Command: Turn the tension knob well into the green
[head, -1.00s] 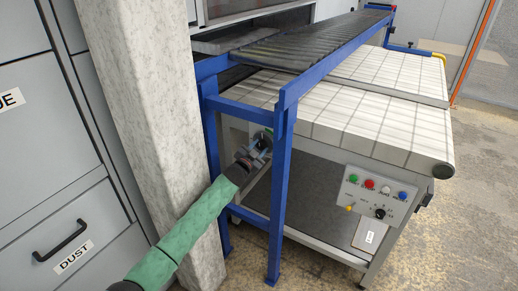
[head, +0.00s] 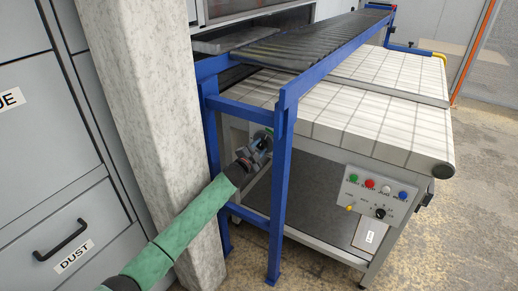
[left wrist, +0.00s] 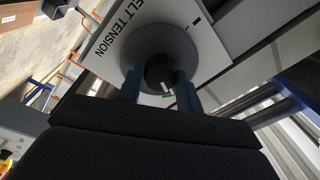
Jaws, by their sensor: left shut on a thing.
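My left gripper (left wrist: 159,88) is shut on the knob, one finger on each side. In the head view my left gripper (head: 264,142) reaches between the blue frame posts; the knob is mostly hidden there.
A blue post (head: 281,205) stands just right of my left gripper, and a concrete pillar (head: 155,120) stands to the left. A control panel (head: 378,195) with coloured buttons is on the conveyor's side. The white belt (head: 375,125) is empty.

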